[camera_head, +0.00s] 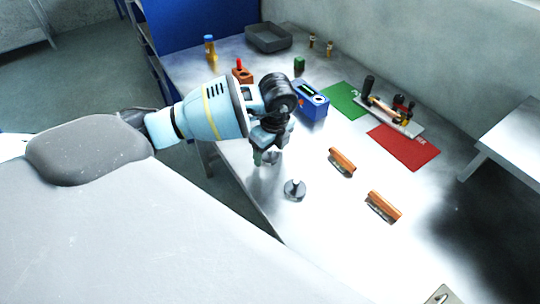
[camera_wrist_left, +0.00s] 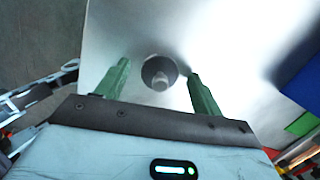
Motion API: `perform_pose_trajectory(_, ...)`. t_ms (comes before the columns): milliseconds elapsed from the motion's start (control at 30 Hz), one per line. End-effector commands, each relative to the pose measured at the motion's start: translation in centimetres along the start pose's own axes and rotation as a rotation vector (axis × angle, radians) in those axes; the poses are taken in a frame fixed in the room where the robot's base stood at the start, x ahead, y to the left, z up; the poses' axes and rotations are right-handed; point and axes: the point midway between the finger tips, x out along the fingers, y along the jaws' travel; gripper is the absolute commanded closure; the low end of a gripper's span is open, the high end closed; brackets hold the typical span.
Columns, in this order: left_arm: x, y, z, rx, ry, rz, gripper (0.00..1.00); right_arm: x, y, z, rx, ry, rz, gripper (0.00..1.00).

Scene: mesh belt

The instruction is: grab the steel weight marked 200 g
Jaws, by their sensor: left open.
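A round steel weight (camera_head: 294,190) with a knob on top stands upright on the bright metal table, near its left edge. No 200 g marking can be read on it. My left gripper (camera_head: 267,157) is open, fingers pointing down, just left of and beyond the weight in the head view, with nothing in it. In the left wrist view the weight (camera_wrist_left: 160,75) shows from above, framed between the two green fingers of the left gripper (camera_wrist_left: 158,72), apart from both. My right gripper is not in view.
Two orange-handled tools (camera_head: 342,159) (camera_head: 384,206) lie right of the weight. A blue device (camera_head: 312,103), a green mat (camera_head: 345,101), a red mat (camera_head: 405,148) and a grey tray (camera_head: 268,37) are farther back. The table around the weight is clear.

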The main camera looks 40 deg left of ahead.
Motion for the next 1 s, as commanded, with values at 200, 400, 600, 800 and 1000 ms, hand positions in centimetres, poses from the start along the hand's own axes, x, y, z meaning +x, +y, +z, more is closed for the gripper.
perform_pose_trajectory(200,0.04,-0.03,-0.01,0.000,0.000,-0.001,0.33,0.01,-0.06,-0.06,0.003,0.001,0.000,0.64)
perform_pose_trajectory(400,0.01,-0.03,-0.01,0.000,0.000,-0.001,0.57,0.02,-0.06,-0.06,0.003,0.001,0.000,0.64)
perform_pose_trajectory(600,0.01,-0.04,-0.01,0.000,0.000,-0.001,0.84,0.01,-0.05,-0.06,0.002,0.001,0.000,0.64)
perform_pose_trajectory(800,-0.05,-0.06,0.00,0.000,0.000,-0.003,0.86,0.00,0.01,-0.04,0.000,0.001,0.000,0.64)
perform_pose_trajectory(1000,-0.62,-0.11,0.07,0.000,0.000,-0.005,0.86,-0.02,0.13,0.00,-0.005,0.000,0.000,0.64)
